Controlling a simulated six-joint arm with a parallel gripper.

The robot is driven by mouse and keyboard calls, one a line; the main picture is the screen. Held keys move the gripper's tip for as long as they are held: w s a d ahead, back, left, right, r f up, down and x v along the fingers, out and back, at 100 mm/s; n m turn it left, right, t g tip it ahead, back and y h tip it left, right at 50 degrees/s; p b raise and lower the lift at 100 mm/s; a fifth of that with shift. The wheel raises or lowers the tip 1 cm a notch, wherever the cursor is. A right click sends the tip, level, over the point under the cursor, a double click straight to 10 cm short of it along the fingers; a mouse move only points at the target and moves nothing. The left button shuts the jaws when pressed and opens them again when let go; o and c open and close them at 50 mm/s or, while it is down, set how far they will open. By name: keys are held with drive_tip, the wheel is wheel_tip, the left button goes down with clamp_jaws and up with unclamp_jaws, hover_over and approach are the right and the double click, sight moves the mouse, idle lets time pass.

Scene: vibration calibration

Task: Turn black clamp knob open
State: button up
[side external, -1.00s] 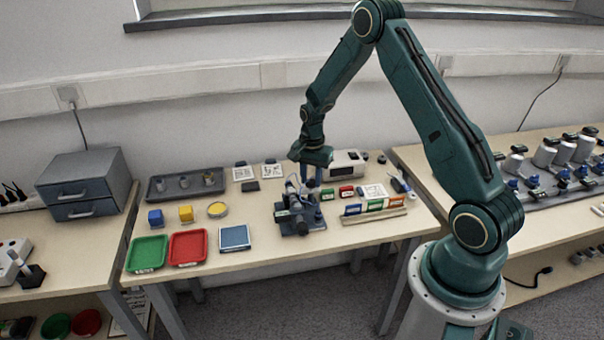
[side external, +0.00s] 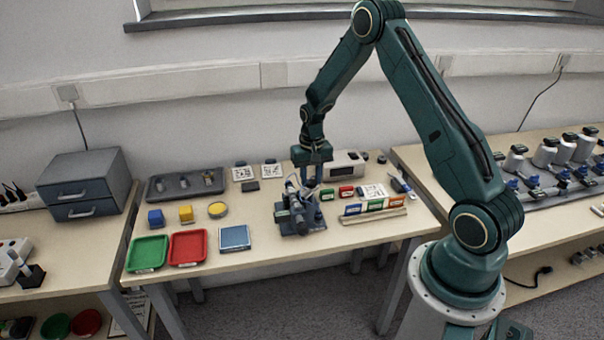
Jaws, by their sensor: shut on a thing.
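The dark clamp fixture (side external: 298,222) stands on the middle of the table, with a grey cylindrical part lying across its top. My gripper (side external: 313,184) points straight down at the fixture's back right side, and its fingers are shut on the black clamp knob. The knob itself is mostly hidden by the fingers and too small to make out, so its angle cannot be told.
A grey parts tray (side external: 160,196) lies behind. To the right stands a rack of coloured boxes (side external: 374,210).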

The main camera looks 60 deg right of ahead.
sight(311, 181)
drive_tip(key=n, duration=0.5)
drive_tip(key=shift+n, duration=0.3)
drive_tip(key=n, duration=0.4)
drive_tip(key=shift+n, duration=0.3)
drive_tip(key=o, duration=1)
drive_tip(key=shift+c, duration=0.2)
drive_tip(key=shift+r, duration=0.2)
wheel_tip(311, 181, up, 14)
drive_tip(key=shift+f, duration=0.25)
